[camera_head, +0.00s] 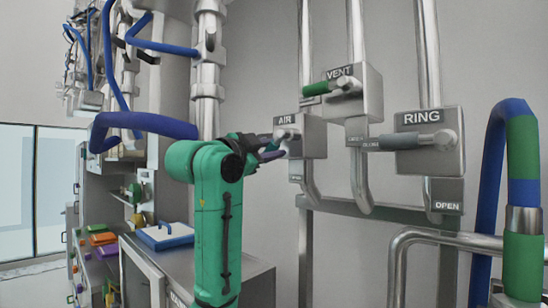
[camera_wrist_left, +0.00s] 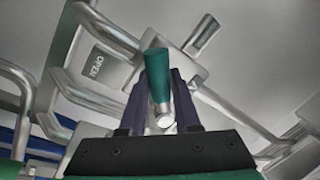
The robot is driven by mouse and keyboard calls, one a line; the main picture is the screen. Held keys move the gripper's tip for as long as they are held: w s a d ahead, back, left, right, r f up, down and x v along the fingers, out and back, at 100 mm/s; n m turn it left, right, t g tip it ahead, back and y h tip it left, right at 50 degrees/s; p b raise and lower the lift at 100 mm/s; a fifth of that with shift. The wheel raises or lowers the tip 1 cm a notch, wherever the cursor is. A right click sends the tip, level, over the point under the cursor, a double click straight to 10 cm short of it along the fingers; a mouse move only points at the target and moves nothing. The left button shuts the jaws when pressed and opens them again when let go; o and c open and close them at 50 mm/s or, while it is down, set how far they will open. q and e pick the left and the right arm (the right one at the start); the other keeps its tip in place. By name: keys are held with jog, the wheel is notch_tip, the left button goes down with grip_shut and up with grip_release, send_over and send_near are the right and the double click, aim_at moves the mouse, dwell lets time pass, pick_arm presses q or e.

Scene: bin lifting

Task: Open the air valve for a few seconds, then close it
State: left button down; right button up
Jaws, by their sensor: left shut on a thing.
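The AIR valve (camera_head: 312,137) is a grey metal box on a vertical pipe, with a label and a pivot on its front. My left gripper (camera_head: 272,148) reaches it from the left, its dark fingers at the handle in front of the box. In the left wrist view a green handle (camera_wrist_left: 157,68) with a metal end lies between the two purple fingers, and the left gripper (camera_wrist_left: 160,95) is shut on it. In the head view the fingers mostly hide this handle, so its exact angle is hard to tell. My right gripper is in neither view.
The VENT valve (camera_head: 364,98) with a green handle and the RING valve (camera_head: 418,158) with a grey handle stand to the right. A blue and green hose (camera_head: 497,150) hangs at far right. Bent pipes (camera_head: 398,240) run below. A blue-rimmed white tray (camera_head: 164,235) sits on the counter.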

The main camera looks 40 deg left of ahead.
pick_arm(q)
jog(key=m, duration=0.1)
jog(key=r+m, duration=0.1)
jog(key=m, duration=0.1)
jog(key=a+m+h+p, duration=0.1)
jog(key=shift+r, duration=0.25)
jog(key=m, duration=0.1)
jog(key=r+m+p, duration=0.1)
jog(key=m, duration=0.1)
jog(key=shift+a+t+h, duration=0.1)
jog(key=shift+t+h, duration=0.2)
jog(key=shift+t, duration=0.1)
jog(key=shift+r+m+h+p, duration=0.2)
jog(key=shift+m+h+p, duration=0.05)
jog(key=shift+m, duration=0.5)
jog(key=shift+r+m+h+p, duration=0.15)
jog(key=shift+m+h+p, duration=0.1)
jog(key=shift+m, duration=0.5)
jog(key=c, duration=0.6)
grip_release()
